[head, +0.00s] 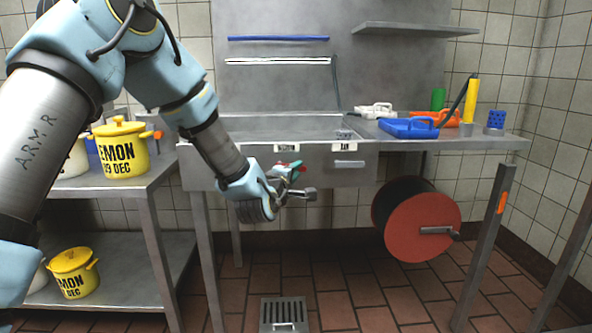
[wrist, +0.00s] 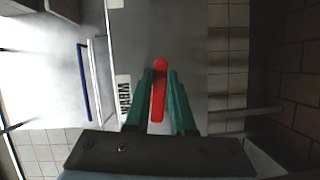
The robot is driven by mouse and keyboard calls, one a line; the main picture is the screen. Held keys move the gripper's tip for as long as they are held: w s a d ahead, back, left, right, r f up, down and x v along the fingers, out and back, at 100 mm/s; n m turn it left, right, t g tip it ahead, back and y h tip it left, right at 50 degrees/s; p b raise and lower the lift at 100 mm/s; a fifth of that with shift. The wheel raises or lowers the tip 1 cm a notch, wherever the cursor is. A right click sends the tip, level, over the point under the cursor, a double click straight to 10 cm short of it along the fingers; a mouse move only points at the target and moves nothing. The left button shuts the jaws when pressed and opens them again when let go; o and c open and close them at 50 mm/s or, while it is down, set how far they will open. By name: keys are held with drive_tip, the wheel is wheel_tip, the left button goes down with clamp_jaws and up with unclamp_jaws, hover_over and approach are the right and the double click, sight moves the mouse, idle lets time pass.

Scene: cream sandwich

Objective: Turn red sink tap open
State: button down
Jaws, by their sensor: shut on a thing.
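The red sink tap (head: 280,163) shows as a small red piece at the front of the steel sink, mostly hidden behind my gripper. In the wrist view the tap's red lever (wrist: 159,100) lies lengthwise between the two teal fingers, its rounded end just past the fingertips. My gripper (head: 297,167) is shut on this lever, and its fingers in the wrist view (wrist: 160,76) touch or nearly touch it on both sides. A "WARM" label (wrist: 124,97) is left of the lever in the wrist view. I cannot tell how far the tap is turned.
The sink (head: 272,127) has a counter at right with a blue tray (head: 408,128), an orange item (head: 450,119) and a yellow cylinder (head: 470,101). A red hose reel (head: 408,228) hangs below. Yellow pots (head: 121,152) stand on the left shelf. A floor drain (head: 284,313) lies in front.

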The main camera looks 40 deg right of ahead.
drive_tip(key=shift+w+a+f+m+t+y+p, duration=0.5)
drive_tip(key=shift+m+y+p, duration=0.65)
drive_tip(key=shift+m, duration=0.85)
drive_tip(key=shift+w+a+f+m+t+y+p, duration=0.15)
drive_tip(key=shift+w+a+f+m+y+p, duration=0.4)
drive_tip(key=shift+m+y+p, duration=1.05)
drive_tip(key=shift+w+a+f+m+t+y+p, duration=0.35)
drive_tip(key=shift+a+f+m+y+p, duration=0.35)
drive_tip(key=shift+m, duration=1.7)
drive_tip(key=shift+f, duration=0.1)
drive_tip(key=c, duration=0.8)
unclamp_jaws()
drive_tip(key=shift+o, duration=0.2)
